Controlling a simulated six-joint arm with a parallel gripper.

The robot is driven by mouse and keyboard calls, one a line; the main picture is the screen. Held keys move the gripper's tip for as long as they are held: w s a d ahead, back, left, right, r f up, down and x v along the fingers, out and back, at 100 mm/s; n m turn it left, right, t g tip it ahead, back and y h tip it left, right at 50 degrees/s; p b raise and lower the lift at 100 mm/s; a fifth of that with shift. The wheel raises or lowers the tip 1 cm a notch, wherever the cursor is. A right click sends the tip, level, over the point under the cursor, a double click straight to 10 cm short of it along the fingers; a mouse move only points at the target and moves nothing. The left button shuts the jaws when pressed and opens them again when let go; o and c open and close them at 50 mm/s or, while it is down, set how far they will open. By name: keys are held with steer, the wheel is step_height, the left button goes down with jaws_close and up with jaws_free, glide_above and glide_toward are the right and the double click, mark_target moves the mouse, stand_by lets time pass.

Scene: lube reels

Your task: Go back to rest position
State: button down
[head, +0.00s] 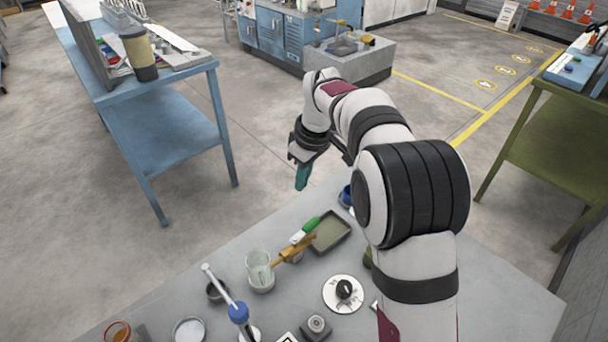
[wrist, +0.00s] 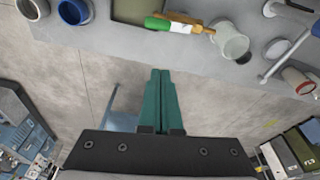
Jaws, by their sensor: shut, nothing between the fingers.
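My gripper (head: 302,176) hangs beyond the far edge of the grey table, above the floor, with its green fingers pointing down. In the wrist view my gripper (wrist: 160,75) shows its two green fingers side by side, shut with nothing between them. The fingertips are close to the table edge in that picture, below a green and white bottle (wrist: 168,25). My arm reaches across the right half of the head view and hides part of the table.
The grey table (head: 480,318) holds a tray (head: 328,235), a glass beaker (head: 260,270), a brass-coloured tool (head: 290,253), a round dial (head: 343,293) and a blue-collared stand (head: 238,312). A blue bench (head: 165,137) stands left and a green bench (head: 540,130) right. Open floor lies between.

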steer(key=s+d+r+m, duration=0.3)
steer(key=s, duration=0.4)
steer(key=s+d+r+m, duration=0.3)
steer(key=s+r, duration=0.1)
steer(key=s, duration=0.2)
steer(key=s+d+f+m, duration=0.1)
steer(key=s+f+m, duration=0.1)
steer(key=s, duration=0.5)
steer(key=s+d+f+m+g, duration=0.1)
steer(key=s+d+m, duration=0.1)
steer(key=s+m, duration=0.3)
steer(key=s+d+f+m, duration=0.1)
steer(key=s+f+m, duration=0.1)
steer(key=s, duration=0.8)
steer(key=shift+s+d+f+m, duration=0.2)
steer(key=shift+d+f+m, duration=0.1)
steer(key=shift+m, duration=0.4)
steer(key=shift+w+a, duration=0.1)
steer(key=shift+w, duration=0.05)
steer(key=w+a+f+n+t+y, duration=0.1)
steer(key=w+n+t+y, duration=0.2)
steer(key=w+n, duration=1.2)
steer(key=w+t, duration=0.1)
steer(key=w, duration=1.1)
steer(key=shift+w+f+n, duration=0.15)
steer(key=shift+w+n, duration=0.15)
steer(key=shift+w, duration=0.1)
